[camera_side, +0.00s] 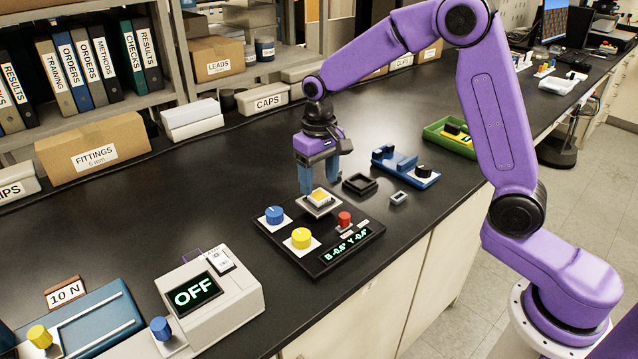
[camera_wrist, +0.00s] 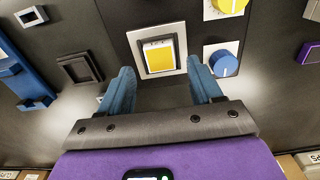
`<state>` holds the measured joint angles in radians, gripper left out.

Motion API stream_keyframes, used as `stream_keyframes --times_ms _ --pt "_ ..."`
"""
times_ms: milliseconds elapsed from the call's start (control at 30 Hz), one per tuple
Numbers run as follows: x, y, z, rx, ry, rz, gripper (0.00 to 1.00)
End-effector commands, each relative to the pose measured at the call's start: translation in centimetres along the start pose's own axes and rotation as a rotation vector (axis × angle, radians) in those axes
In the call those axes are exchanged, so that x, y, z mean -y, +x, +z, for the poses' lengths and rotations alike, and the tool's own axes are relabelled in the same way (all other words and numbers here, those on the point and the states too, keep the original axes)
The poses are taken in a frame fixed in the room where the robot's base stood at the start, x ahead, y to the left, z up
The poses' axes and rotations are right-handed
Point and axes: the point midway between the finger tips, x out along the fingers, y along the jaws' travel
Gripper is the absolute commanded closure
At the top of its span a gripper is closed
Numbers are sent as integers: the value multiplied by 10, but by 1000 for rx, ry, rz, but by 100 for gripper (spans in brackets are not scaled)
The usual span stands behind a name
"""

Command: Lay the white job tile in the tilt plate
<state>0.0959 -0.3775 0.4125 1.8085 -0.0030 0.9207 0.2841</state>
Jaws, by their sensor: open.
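The tilt plate (camera_side: 318,209) is a pale square mount on the black console; it also shows in the wrist view (camera_wrist: 139,62). In it lies a white-edged tile with a yellow face (camera_side: 320,196), which looks like the job tile. In the wrist view the tile (camera_wrist: 160,55) sits inside the plate's dark frame and looks square to it. I cannot tell if it is fully seated. My gripper (camera_side: 305,190) is pointing down just over the plate. In the wrist view my gripper (camera_wrist: 160,74) is open, its blue fingers apart, with nothing held between them.
A black square tray (camera_side: 360,184), a small white frame (camera_side: 398,198) and a blue fixture (camera_side: 395,164) stand to the right.

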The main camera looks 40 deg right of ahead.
Motion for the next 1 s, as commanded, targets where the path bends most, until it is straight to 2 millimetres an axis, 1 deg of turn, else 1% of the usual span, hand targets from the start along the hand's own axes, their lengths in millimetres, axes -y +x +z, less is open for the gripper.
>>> stream_keyframes --times_ms 100,433,600,867,1000 --pt "1 -11 -1 -3 -1 -1 36" --pt "0 -38 0 -2 -1 -1 36" --pt "0 -43 0 0 -1 0 36" --pt "0 -44 0 0 -1 0 36" --pt "0 -50 0 -2 -1 0 36"
